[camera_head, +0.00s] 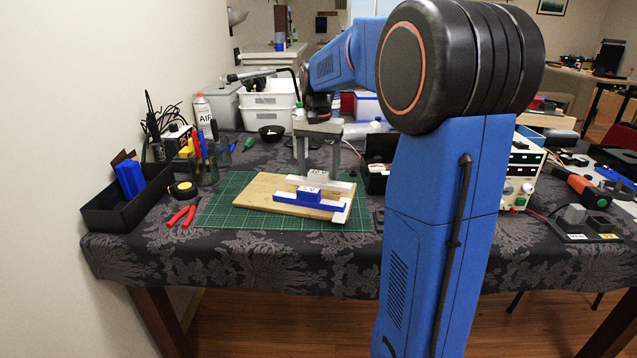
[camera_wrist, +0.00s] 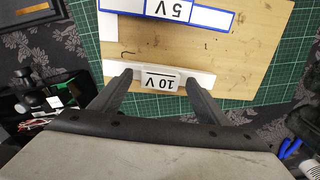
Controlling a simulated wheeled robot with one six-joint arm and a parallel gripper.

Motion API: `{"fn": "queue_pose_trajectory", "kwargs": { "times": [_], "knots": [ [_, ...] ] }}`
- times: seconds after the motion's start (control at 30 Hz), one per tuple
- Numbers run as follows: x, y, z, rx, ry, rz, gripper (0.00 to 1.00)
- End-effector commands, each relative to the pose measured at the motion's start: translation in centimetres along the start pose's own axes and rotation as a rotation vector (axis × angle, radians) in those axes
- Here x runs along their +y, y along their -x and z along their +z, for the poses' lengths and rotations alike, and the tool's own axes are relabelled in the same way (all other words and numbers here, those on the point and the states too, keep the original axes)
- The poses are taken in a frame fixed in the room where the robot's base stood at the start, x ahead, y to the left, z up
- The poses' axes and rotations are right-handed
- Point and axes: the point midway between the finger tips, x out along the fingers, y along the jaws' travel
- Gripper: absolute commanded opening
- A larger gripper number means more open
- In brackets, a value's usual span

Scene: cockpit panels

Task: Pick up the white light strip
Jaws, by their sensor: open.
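The white light strip (camera_wrist: 207,79), with a raised block labelled "10 V", lies on a wooden board (camera_wrist: 255,50). In the head view the white strip (camera_head: 343,186) lies behind a blue strip. My gripper (camera_wrist: 158,77) is open above it, with one finger on each side of the raised block and a small gap at each side in the wrist view. In the head view my gripper (camera_head: 319,174) points down at the board. I cannot tell whether the fingertips touch the strip.
A blue strip (camera_head: 325,206) labelled "5 V" lies just in front, with a short white piece (camera_head: 342,212) at the board's right. The board rests on a green cutting mat (camera_head: 228,212). Red pliers (camera_head: 189,213) and a black tray (camera_head: 110,214) stand left; a black box is right.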

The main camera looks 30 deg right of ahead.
Motion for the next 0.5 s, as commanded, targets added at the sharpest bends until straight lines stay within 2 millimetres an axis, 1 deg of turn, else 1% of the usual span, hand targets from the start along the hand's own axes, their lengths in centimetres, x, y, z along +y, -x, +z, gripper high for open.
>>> {"fn": "queue_pose_trajectory", "kwargs": {
  "times": [0.07,0.27,0.37,0.4,0.47,0.5],
  "knots": [
    [0.01,-0.32,0.02,0.000,0.000,0.000,0.69],
    [0.00,-0.34,0.00,0.001,0.000,0.000,0.69],
    [-0.01,-0.33,0.00,0.001,0.000,0.000,0.47],
    [-0.01,-0.32,-0.01,0.001,0.000,0.000,0.38],
    [0.00,-0.32,0.00,0.001,0.000,0.000,0.23],
    [-0.01,-0.32,-0.01,0.001,0.000,0.000,0.22]
  ]
}}
